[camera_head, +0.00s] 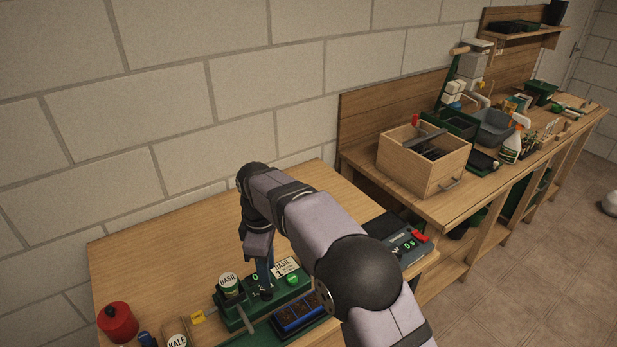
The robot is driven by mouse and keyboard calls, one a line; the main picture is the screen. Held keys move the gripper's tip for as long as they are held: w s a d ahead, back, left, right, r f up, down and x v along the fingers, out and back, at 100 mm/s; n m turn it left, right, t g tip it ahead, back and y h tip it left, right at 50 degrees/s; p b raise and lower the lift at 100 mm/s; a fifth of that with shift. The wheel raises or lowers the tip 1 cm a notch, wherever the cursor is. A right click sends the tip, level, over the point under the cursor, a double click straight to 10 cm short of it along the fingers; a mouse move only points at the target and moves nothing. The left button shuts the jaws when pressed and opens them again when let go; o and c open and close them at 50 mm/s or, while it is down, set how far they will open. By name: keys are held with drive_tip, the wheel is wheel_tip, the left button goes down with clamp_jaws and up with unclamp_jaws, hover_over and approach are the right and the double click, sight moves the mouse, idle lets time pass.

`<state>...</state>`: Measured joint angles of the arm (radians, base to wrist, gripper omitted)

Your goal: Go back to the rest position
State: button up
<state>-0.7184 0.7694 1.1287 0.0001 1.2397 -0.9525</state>
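My arm reaches over the near wooden table (165,255) and bends down at the wrist. My gripper (265,290) points downward at the green device (236,316) near the table's front. It is small and dark here, and I cannot tell whether its fingers are open or shut, or whether it touches the device. A round jar lid marked BASIL (228,280) is just left of it. A white BASIL card (287,268) is just right of it.
A blue tray (299,313) with dark cells lies right of my gripper. A red canister (117,322) and a KALE label (177,341) are at front left. A dark device with a display (404,246) is at right. The table's back left is clear.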

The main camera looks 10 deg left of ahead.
drive_tip(key=s+d+r+m, duration=0.15)
drive_tip(key=d+m, duration=0.75)
drive_tip(key=d, duration=1.1)
drive_tip(key=s+d+f+m, duration=0.2)
drive_tip(key=s+d+m, duration=0.3)
drive_tip(key=s+d, duration=0.2)
drive_tip(key=s+d+f+m, duration=0.2)
drive_tip(key=s+d+m, duration=0.3)
drive_tip(key=s+d, duration=0.3)
drive_tip(key=shift+s+f, duration=0.3)
drive_tip(key=shift+s, duration=0.45)
